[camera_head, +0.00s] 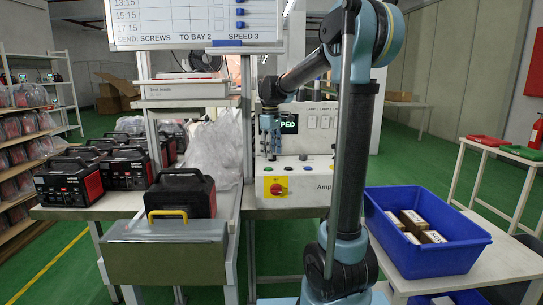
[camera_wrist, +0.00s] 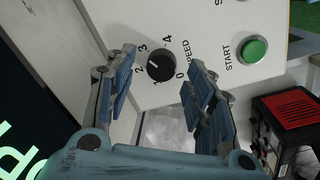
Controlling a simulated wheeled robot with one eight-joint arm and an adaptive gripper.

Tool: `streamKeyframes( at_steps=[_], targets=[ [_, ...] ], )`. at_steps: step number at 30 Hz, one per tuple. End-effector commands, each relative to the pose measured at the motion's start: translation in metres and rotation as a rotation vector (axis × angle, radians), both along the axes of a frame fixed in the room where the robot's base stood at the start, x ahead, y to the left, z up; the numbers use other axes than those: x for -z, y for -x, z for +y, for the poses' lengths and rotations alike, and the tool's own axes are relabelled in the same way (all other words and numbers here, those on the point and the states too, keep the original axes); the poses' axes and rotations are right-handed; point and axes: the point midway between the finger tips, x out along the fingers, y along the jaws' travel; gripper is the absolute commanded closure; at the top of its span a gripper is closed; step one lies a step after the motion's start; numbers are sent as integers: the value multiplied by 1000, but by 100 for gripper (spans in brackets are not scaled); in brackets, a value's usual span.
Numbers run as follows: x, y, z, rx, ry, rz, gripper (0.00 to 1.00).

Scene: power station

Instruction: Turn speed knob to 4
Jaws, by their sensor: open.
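The speed knob (camera_wrist: 161,65) is a round black dial on a white panel, marked SPEED and numbered 0 to 4. A small light mark shows on its left side, facing roughly between 2 and 3; I cannot tell exactly. My gripper (camera_wrist: 158,72) is open, its two blue-grey fingers on either side of the knob in the wrist view; contact is not clear. In the head view my gripper (camera_head: 270,150) hangs in front of the white control machine (camera_head: 313,175), hiding the knob there.
A green START button (camera_wrist: 253,49) is beside the knob. A red knob on a yellow plate (camera_head: 276,188) is on the machine's front. The whiteboard (camera_head: 195,22) reads SPEED 3. A blue crate (camera_head: 450,262) stands right, black-red power units (camera_head: 186,195) left.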

Motion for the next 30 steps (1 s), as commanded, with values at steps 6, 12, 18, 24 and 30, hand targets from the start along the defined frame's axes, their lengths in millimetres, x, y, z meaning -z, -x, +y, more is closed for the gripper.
streamKeyframes(
  at_steps=[6, 12, 18, 24, 30],
  targets=[
    [15, -1, 0, 0, 0, 0, 51],
    [17, 0, 0, -1, 0, 0, 51],
    [16, 0, 0, -1, 0, 0, 76],
    [16, -1, 0, -1, 0, 0, 95],
    [16, -1, 0, 15, 1, -1, 95]
  ],
)
